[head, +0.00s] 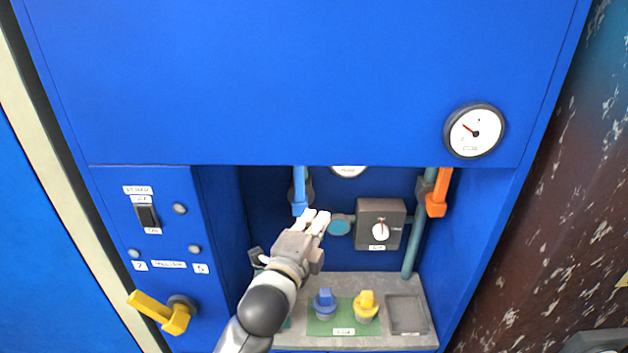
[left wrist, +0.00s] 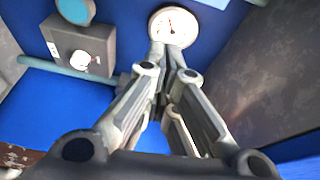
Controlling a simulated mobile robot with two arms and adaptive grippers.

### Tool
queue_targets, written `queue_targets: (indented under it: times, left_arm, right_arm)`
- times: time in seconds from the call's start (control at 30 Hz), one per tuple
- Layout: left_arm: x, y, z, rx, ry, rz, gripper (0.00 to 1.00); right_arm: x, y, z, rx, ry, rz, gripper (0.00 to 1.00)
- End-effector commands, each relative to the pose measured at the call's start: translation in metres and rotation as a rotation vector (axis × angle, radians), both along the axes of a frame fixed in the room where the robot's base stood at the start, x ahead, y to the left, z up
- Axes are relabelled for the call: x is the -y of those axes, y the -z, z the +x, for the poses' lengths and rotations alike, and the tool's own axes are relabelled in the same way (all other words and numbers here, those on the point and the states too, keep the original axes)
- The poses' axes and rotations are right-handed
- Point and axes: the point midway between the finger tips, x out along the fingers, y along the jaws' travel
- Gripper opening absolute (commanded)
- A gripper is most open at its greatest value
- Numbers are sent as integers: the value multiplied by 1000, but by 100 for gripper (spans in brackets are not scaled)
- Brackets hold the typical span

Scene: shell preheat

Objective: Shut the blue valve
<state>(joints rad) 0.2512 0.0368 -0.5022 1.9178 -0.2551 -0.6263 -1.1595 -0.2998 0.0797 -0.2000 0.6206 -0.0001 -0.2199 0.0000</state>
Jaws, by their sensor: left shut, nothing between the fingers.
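The blue valve's lever (head: 299,188) hangs straight down at the upper left of the recess in the head view, with a dark valve body beside it. My left gripper (head: 318,219) is just below and right of the lever's lower end. Its fingers are shut with nothing between them. Whether the fingertips touch the lever cannot be told. In the left wrist view the shut fingers (left wrist: 171,50) point up at a white gauge (left wrist: 173,27). A light blue piece at the top edge there may be the lever, but I cannot be sure. My right gripper is not in view.
An orange lever (head: 438,192) hangs by the teal pipe (head: 417,237) at right. A dark dial box (head: 394,211) and a teal disc (head: 339,228) are near my gripper. Blue and yellow knobbed pieces (head: 325,304) (head: 366,305) stand below. A yellow handle (head: 160,312) is at left.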

Motion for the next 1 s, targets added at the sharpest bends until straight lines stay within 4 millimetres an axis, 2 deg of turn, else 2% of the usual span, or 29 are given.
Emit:
queue_targets:
  times: [0.03,0.13,0.57,1.0]
  left_arm:
    - [3,-11,0,27,6,16,0]
    - [5,-18,0,49,12,31,0]
    - [7,-19,5,49,11,31,0]
    - [25,-20,58,48,10,30,0]
  right_arm:
    - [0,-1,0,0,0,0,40]
    - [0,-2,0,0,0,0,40]
    - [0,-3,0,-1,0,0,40]
    - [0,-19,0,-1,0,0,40]
